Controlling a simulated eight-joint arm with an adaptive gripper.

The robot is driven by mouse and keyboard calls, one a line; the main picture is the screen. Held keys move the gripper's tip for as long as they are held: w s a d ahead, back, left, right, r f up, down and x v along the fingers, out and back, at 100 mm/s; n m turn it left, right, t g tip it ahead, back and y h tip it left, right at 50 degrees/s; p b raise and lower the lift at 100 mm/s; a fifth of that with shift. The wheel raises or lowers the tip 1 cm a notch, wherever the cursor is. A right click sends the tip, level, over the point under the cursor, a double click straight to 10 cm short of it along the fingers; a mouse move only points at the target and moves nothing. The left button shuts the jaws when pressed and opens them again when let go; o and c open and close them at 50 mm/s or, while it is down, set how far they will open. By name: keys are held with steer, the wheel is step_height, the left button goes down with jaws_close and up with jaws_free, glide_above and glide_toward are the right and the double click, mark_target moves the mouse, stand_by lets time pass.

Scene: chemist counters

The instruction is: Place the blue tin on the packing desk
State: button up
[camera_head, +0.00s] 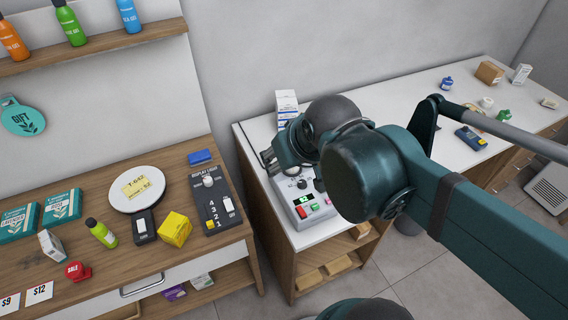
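A small flat blue item (200,157) lies at the back right of the wooden counter (243,232); it may be a tin. A small rounded blue container (447,83) with a pale mark stands far back on the long white-topped desk (415,92). I cannot tell which of the two is the blue tin, nor which surface is the packing desk. My gripper (269,160) is above the near left end of the white top, beside a grey device. My arm hides most of it. I cannot see whether its fingers are open or hold anything.
A dark switch panel (209,200), yellow box (175,229) and round white plate (137,190) crowd the wooden counter. A dark blue handheld device (470,138) lies farther right.

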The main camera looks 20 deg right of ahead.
steer(key=shift+s+a+f, duration=0.25)
steer(key=shift+s+a, duration=0.1)
steer(key=shift+s, duration=0.3)
